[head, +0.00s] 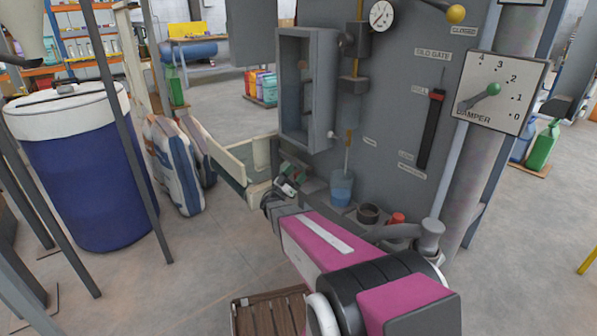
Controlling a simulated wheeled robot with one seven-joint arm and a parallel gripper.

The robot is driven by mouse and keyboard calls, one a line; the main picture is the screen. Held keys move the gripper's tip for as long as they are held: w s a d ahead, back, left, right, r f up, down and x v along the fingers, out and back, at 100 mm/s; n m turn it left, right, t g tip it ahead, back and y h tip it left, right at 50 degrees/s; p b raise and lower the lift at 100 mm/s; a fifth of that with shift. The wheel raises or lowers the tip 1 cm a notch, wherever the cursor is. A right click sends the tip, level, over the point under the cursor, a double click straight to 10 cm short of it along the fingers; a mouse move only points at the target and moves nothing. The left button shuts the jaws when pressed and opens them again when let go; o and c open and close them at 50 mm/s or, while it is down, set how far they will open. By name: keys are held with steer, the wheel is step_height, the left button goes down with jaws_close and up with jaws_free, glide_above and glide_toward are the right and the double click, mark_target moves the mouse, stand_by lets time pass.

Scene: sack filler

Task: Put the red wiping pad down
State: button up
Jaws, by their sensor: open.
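My gripper (286,187) is at the far end of my pink and grey arm, near the left part of the grey machine's front, and it is small in the head view. Its jaws are open, and I see no pad between them. A red object (397,219) stands low at the machine's front, to the right of my gripper and apart from it. It may be the red wiping pad, but its lower part is partly hidden and I cannot be sure.
A dark round cup (368,213) and a clear container of blue liquid (342,187) stand beside the red object. A cream-coloured trough (225,160) is left of my gripper. A blue drum (80,165) and filled sacks (172,165) stand left. A wooden slatted platform (270,314) lies below.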

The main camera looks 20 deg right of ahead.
steer(key=v, duration=0.9)
steer(key=shift+s+a+f, duration=0.15)
steer(key=shift+s+a, duration=0.05)
steer(key=shift+a, duration=0.1)
